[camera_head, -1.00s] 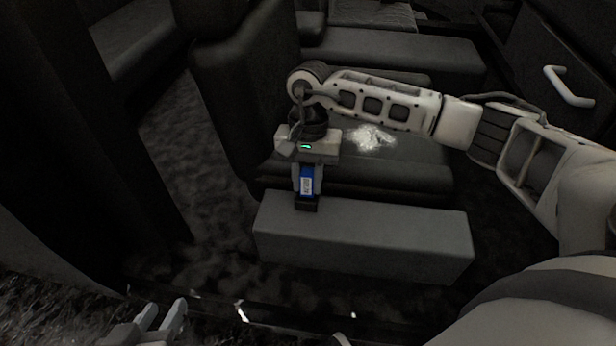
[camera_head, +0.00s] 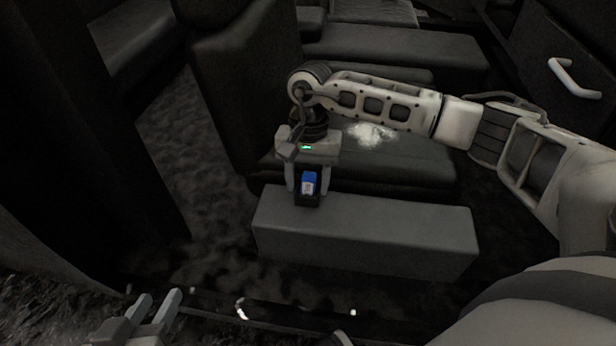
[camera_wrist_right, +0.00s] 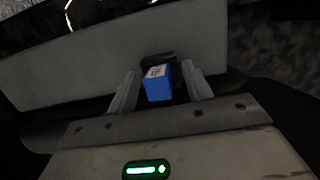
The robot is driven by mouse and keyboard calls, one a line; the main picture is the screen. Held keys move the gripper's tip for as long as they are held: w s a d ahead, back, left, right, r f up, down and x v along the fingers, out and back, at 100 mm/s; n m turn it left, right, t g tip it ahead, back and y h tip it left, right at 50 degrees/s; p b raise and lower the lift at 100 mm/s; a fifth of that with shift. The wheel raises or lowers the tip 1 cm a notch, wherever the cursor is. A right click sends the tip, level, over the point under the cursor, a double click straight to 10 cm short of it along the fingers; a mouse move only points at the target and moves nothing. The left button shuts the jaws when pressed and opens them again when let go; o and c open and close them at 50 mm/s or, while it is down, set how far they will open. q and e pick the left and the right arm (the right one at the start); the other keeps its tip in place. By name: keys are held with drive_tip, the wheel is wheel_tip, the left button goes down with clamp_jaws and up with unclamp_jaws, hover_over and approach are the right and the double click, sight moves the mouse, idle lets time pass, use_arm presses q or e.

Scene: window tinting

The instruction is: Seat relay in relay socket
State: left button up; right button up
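The blue relay (camera_head: 309,183) with a white label stands upright in the black relay socket (camera_head: 307,201) on the grey block. In the right wrist view the relay (camera_wrist_right: 159,88) is in front of the dark socket (camera_wrist_right: 158,58). I cannot see whether the relay is fully down. My right gripper (camera_head: 308,190) is open, with one finger on each side of the relay and a gap on both sides. My left gripper (camera_head: 155,302) is open and empty at the bottom left of the head view.
The grey block (camera_head: 370,232) is a long box in front of a dark seat (camera_head: 375,178). A door with a white handle (camera_head: 572,78) is at the right. The block's top right of the socket is clear.

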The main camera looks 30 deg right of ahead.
use_arm(q)
wheel_tip(320, 180, down, 7)
drive_tip(key=g+y, duration=0.1)
drive_tip(key=shift+s+a, duration=0.3)
drive_tip(key=shift+s, duration=0.05)
use_arm(e)
drive_tip(key=shift+f, duration=0.25)
drive_tip(key=shift+w+f, duration=0.1)
drive_tip(key=shift+w, duration=0.05)
use_arm(q)
wheel_tip(320, 180, up, 8)
drive_tip(key=p, duration=0.4)
drive_tip(key=shift+w+d+f+t+h, duration=0.15)
drive_tip(key=shift+d+f+t+h, duration=0.1)
drive_tip(key=shift+d+t+h, duration=0.15)
use_arm(e)
wheel_tip(320, 180, up, 16)
drive_tip(key=w+d, duration=0.1)
drive_tip(key=w, duration=0.1)
drive_tip(key=shift+d+r, duration=0.2)
drive_tip(key=shift+d, duration=0.15)
